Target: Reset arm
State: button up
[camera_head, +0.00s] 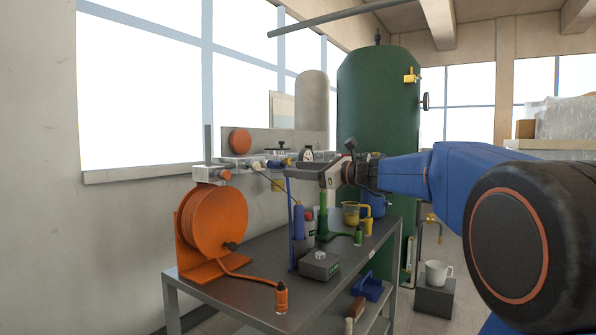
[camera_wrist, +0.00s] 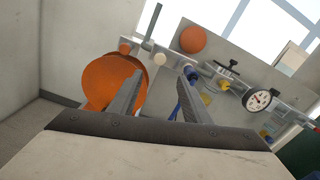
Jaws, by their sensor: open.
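My gripper (camera_head: 326,171) is at the end of my blue arm, which reaches in from the right in the head view. It is held above the grey metal bench (camera_head: 246,270), in front of the wall fittings. In the wrist view the two fingers of my gripper (camera_wrist: 156,92) stand apart with nothing held between them. Part of an orange hose reel (camera_wrist: 101,82) shows behind the left finger, and a blue fitting (camera_wrist: 190,73) shows near the right fingertip.
The orange hose reel (camera_head: 212,222) stands at the bench's left end. A green tank (camera_head: 378,110) stands behind. A white mug (camera_head: 438,272) sits on a block at right.

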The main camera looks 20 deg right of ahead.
jog(key=s+a+f+n+g+h, duration=0.25)
jog(key=s+a+f+n, duration=0.35)
jog(key=s+f, duration=0.4)
jog(key=s+a+f+n+g+h, duration=0.1)
jog(key=s+a+f+n+g, duration=0.4)
jog(key=s+f, duration=0.5)
jog(key=s+d+f+n+g+h, duration=0.1)
jog(key=s+d+f+n+h, duration=0.2)
jog(key=s+f+n, duration=0.4)
jog(key=s+d+f+n+g+h, duration=0.1)
jog(key=s+d+f+n+h, duration=0.3)
jog(key=s+f, duration=0.9)
jog(key=s+n, duration=0.2)
jog(key=n, duration=0.1)
jog(key=shift+d+n, duration=0.15)
jog(key=shift+n, duration=0.25)
